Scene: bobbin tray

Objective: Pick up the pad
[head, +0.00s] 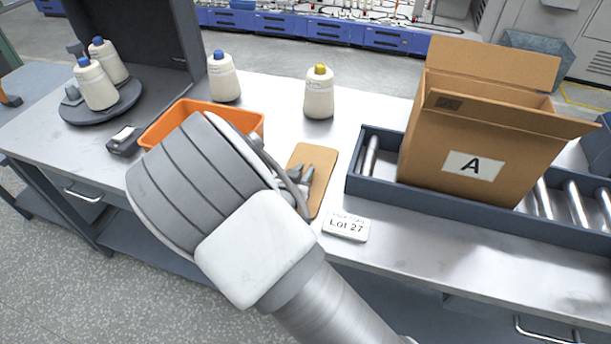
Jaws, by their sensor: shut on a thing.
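The pad (322,158) is a flat tan rectangle with rounded corners, near the middle of the white worktable. My gripper (305,181) is at the pad's left part, with its grey fingers shut on it. My arm and wrist cover the pad's left side and part of the fingers, so the exact grip is hidden. I cannot tell whether the pad is lifted clear of the table or still touches it.
An orange tray (188,108) is left of the pad, partly behind my wrist. A "Lot 27" label block (346,227) lies in front. A cardboard box (440,150) sits on the roller conveyor (362,188) at right.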

